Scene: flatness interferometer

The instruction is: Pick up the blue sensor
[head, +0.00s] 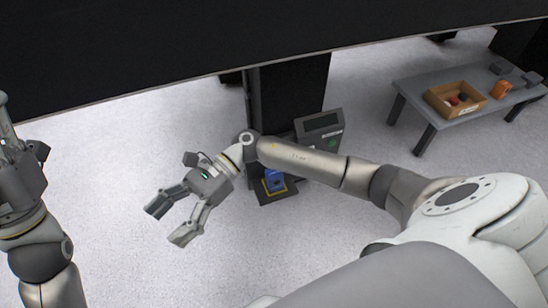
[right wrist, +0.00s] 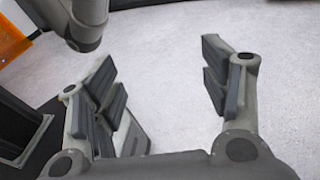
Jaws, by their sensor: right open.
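The blue sensor (head: 275,180) sits on a small dark stand with a yellow edge (head: 284,193), below the middle of the head view. My right forearm passes just above it and hides part of its surroundings. My right gripper (head: 166,225) is open and empty, to the left of the sensor and apart from it, its fingers pointing down-left over bare floor. In the right wrist view its two fingers (right wrist: 165,95) are spread with only floor between them; the blue sensor does not show there. My left gripper (head: 8,125) is at the left edge, partly cut off.
A dark device with a screen (head: 320,124) stands beside the sensor, against a black post (head: 292,95). A grey table (head: 450,113) at the right holds a wooden box (head: 440,110) with small items, an orange object (head: 502,89) and grey blocks. Floor at the left is clear.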

